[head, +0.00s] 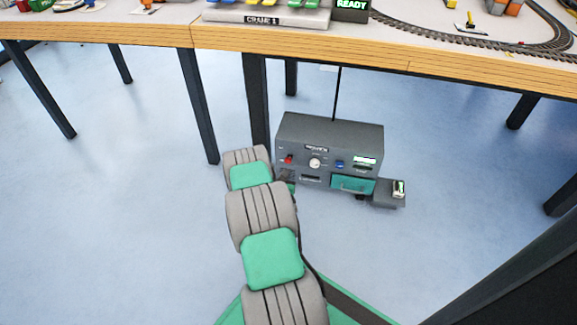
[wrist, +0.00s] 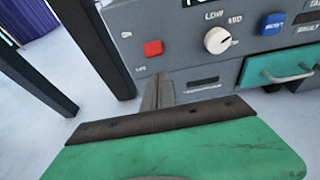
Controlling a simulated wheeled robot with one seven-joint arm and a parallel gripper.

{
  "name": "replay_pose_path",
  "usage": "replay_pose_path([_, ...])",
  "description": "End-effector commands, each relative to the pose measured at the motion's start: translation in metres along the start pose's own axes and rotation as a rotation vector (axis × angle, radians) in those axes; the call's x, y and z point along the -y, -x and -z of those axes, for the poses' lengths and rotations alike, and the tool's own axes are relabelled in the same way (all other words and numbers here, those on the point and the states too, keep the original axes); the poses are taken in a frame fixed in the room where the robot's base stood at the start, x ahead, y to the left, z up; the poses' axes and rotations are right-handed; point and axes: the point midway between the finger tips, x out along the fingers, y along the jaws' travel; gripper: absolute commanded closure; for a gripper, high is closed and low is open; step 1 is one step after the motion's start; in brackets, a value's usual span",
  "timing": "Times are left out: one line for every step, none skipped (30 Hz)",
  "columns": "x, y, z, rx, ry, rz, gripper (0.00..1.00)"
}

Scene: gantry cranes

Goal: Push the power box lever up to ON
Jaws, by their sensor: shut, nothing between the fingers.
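The grey power box (head: 330,137) stands on the floor under the table. Its red lever (head: 289,159) is on the left of the front panel. In the wrist view the lever's red knob (wrist: 153,48) shows between an upper ON label and a lower OFF label. I cannot tell exactly which position it is in. My gripper (wrist: 160,78) is shut and empty. Its fingertips appear just below the red knob, close to the panel; whether they touch it I cannot tell. In the head view my arm hides most of the gripper.
Right of the lever are a white dial (wrist: 217,40), a blue button (wrist: 272,23) and a teal drawer (wrist: 275,70) with a handle. A dark table leg (wrist: 95,40) stands close to the left of the box. The table (head: 300,45) is overhead; floor in front is clear.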

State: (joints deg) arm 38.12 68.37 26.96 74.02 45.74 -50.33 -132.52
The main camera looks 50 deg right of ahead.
Motion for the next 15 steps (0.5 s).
replay_pose_path([-0.001,0.005,0.0,0.0,0.003,-0.002,1.0])
replay_pose_path([-0.001,0.007,0.001,-0.001,0.001,-0.002,1.0])
replay_pose_path([-0.001,0.011,0.003,-0.001,0.003,-0.002,1.0])
replay_pose_path([-0.001,0.014,0.004,-0.002,0.002,-0.002,1.0])
replay_pose_path([-0.001,0.017,0.005,-0.001,0.003,-0.001,1.0])
replay_pose_path([-0.001,0.02,0.005,-0.001,0.002,-0.001,1.0])
replay_pose_path([-0.001,0.023,0.006,-0.001,0.002,-0.001,1.0])
replay_pose_path([-0.001,0.025,0.007,-0.001,0.003,-0.002,1.0])
replay_pose_path([-0.001,0.029,0.008,-0.001,0.003,-0.002,1.0])
replay_pose_path([-0.001,0.032,0.009,-0.001,0.002,-0.002,1.0])
replay_pose_path([-0.001,0.034,0.01,-0.001,0.002,-0.001,1.0])
replay_pose_path([-0.001,0.038,0.011,-0.002,0.002,-0.001,1.0])
replay_pose_path([-0.001,0.04,0.012,-0.001,0.003,-0.001,1.0])
replay_pose_path([-0.001,0.043,0.013,-0.001,0.002,-0.001,1.0])
replay_pose_path([-0.001,0.045,0.013,-0.001,0.001,-0.001,1.0])
